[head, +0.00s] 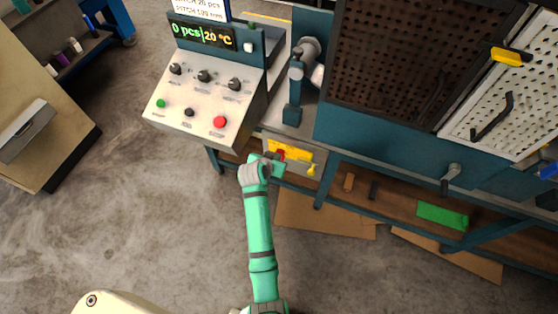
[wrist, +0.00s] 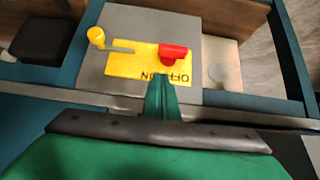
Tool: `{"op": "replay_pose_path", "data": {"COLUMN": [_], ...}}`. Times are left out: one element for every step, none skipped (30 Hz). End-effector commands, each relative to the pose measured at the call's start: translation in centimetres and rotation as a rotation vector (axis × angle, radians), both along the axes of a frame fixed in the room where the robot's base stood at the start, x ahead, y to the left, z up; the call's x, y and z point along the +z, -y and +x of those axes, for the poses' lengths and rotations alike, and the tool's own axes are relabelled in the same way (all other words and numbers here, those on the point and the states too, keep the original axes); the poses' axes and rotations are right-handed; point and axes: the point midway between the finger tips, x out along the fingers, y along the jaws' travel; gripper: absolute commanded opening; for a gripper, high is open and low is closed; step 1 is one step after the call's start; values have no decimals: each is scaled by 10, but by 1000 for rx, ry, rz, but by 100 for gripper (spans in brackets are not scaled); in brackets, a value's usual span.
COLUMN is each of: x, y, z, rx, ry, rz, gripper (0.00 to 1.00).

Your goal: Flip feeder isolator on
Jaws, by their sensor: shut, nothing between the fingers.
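The feeder isolator is a grey box with a yellow plate (wrist: 125,66) and a red handle (wrist: 173,53), seen in the wrist view. OFF and ON lettering appears upside down beside the handle, partly covered by my gripper. A slot runs along the plate. A yellow knob (wrist: 96,37) stands at the plate's left end. In the head view the yellow plate (head: 299,151), red handle (head: 281,154) and yellow knob (head: 311,169) sit below the bench front. My green gripper (wrist: 162,82) is shut and empty, its tips just short of the red handle; contact cannot be told.
A control panel (head: 203,103) with knobs and buttons stands above left of the isolator in the head view. A bench leg (head: 324,178) and a lower shelf with a green block (head: 442,215) are to the right. Floor at left is open.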

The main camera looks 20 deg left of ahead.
Motion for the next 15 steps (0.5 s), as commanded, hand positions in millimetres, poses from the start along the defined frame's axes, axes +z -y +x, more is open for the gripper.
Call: {"op": "replay_pose_path", "data": {"x": [-7, -11, -16, -20, -23, -29, -35, -40, -45, -48, -52, -55, -58, -60, -62], "y": [1, 1, 1, 1, 1, 1, 1, 1, 1, 1, 1, 1, 1, 1, 1], "z": [7, 11, 17, 21, 25, 28, 26, 25, 25, 25, 26, 26, 26, 26, 26], "rx": [-1, -1, -1, -2, -1, -1, 0, 1, 1, 1, 0, 0, 0, 0, 0], "ry": [-1, -1, -1, -1, 0, -2, -3, -3, -3, -2, -2, -1, -1, 0, 0], "rz": [0, 0, 0, -1, 0, -1, -1, -1, -1, -1, 0, 0, 0, 0, 0], "gripper": [0, 0, 0, 0, 0, 0, 0, 0, 0, 0, 0, 0, 0, 0, 0]}}
